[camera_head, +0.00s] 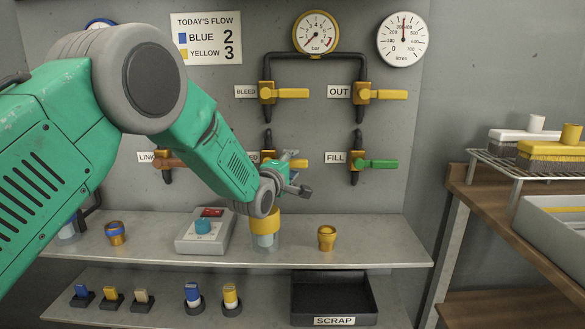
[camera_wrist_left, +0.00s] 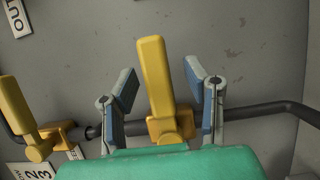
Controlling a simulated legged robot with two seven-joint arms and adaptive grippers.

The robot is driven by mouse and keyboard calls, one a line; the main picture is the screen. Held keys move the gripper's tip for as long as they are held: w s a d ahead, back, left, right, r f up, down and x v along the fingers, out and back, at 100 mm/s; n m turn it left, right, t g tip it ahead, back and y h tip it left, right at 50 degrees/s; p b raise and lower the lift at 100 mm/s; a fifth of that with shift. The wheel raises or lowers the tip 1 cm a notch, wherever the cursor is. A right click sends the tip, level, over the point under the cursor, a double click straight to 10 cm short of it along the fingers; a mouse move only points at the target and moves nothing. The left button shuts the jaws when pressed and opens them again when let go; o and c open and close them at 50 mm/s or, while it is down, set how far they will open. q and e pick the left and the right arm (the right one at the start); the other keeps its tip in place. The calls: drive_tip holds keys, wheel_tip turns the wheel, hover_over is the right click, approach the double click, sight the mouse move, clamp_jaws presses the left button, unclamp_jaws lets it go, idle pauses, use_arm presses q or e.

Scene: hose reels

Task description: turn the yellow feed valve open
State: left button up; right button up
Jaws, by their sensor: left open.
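The yellow feed valve (camera_head: 268,155) is on the wall panel, mostly hidden behind my left gripper in the head view. Its label is partly covered. In the left wrist view its yellow handle (camera_wrist_left: 153,75) lies between the two blue-grey fingers of my left gripper (camera_wrist_left: 160,82), with a gap on each side. In the head view the handle points right, across the vertical pipe. My left gripper (camera_head: 297,174) is open around the handle. My right gripper does not show.
Yellow bleed (camera_head: 292,93) and out (camera_head: 390,95) valves sit above; the green fill valve (camera_head: 380,163) is to the right. Below, a shelf (camera_head: 380,252) holds a grey box (camera_head: 190,240), a yellow-banded clear cup (camera_head: 265,243) and a brass fitting (camera_head: 327,238).

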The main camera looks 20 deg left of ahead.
use_arm(q)
drive_tip(key=shift+d, duration=0.15)
clamp_jaws()
